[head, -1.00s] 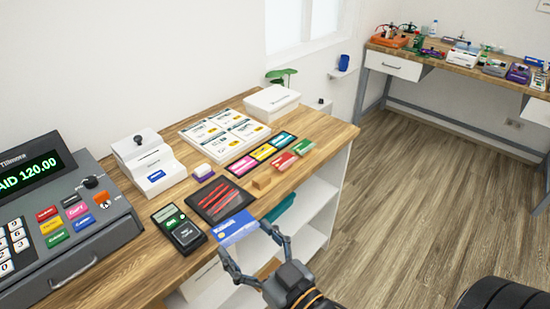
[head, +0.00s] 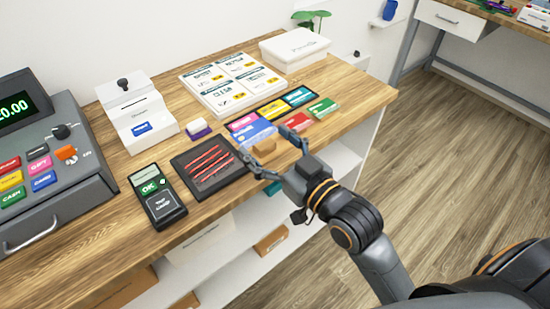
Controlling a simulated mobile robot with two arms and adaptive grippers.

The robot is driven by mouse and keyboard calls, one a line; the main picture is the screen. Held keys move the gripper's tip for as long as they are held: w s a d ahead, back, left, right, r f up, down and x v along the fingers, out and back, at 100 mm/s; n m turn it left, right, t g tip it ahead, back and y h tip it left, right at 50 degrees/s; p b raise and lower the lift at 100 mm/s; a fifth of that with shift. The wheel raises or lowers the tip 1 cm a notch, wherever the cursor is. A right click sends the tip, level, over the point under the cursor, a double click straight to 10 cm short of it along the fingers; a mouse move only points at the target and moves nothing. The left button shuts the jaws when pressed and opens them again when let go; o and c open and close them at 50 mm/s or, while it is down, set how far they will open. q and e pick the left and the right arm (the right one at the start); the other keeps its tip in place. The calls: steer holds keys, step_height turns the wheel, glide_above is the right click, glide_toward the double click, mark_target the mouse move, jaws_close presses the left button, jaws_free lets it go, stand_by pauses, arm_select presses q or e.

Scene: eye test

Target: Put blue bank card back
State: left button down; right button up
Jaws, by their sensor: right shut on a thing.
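The blue card (head: 256,133) is held flat between the fingers of my right gripper (head: 264,143). It is over the near left part of a dark strip with pink, yellow and cyan fields (head: 298,97), and overlaps the pink field (head: 240,121). I cannot tell whether the card touches the strip. A tan block (head: 264,147) shows between the fingers, just in front of the card. My left gripper is not in view.
Red (head: 297,122) and green (head: 322,108) pieces lie right of the tan block. A dark tray with red pens (head: 190,178) and a card reader (head: 157,197) are to the left. A price board (head: 232,82) and a white box (head: 294,48) stand behind. The wooden counter's (head: 362,92) right end is clear.

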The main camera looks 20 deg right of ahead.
mark_target(269, 147)
steer(key=w+d+f, duration=0.2)
steer(key=w+f, duration=0.1)
steer(key=w+d+f, duration=0.1)
steer(key=f, duration=0.1)
steer(key=shift+w+f, duration=0.15)
steer(key=shift+w, duration=0.25)
steer(key=shift+w+d+f, duration=0.25)
steer(key=shift+w+f, duration=0.15)
steer(key=shift+f, duration=0.15)
step_height(269, 147, down, 3)
steer(key=shift+w+d, duration=0.1)
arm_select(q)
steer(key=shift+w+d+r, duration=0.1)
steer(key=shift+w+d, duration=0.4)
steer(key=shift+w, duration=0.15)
arm_select(e)
steer(key=shift+f, duration=0.15)
steer(key=shift+f, duration=0.2)
steer(key=o, duration=0.6)
steer(key=shift+r, duration=0.1)
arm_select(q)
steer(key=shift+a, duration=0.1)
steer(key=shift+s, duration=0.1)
arm_select(e)
steer(key=shift+r, duration=0.1)
